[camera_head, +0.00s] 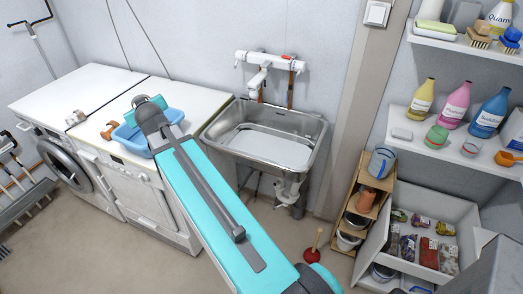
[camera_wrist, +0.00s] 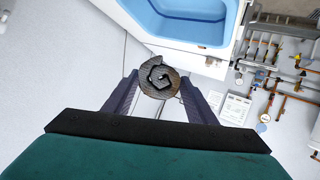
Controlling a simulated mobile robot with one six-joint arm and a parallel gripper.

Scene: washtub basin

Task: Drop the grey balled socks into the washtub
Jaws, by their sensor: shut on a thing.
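The grey balled socks (camera_wrist: 159,81) show in the wrist view as a dark grey-brown spiral roll. My gripper (camera_wrist: 158,85) is shut on them, with a finger on each side. The washtub is a light blue plastic tub (camera_head: 174,115) on the white machine top in the head view. My arm covers part of it. In the wrist view the tub (camera_wrist: 190,28) is at the top, beyond the socks, and the visible part of its inside looks empty. The gripper fingers and socks are hidden behind my arm in the head view.
A brown object (camera_head: 108,131) lies left of the tub, and a small pale block (camera_head: 75,118) farther left. A steel sink (camera_head: 265,145) stands right of the machines. Shelves with bottles (camera_head: 455,105) and a wooden rack (camera_head: 365,200) are at the right. A red plunger (camera_head: 312,254) stands on the floor.

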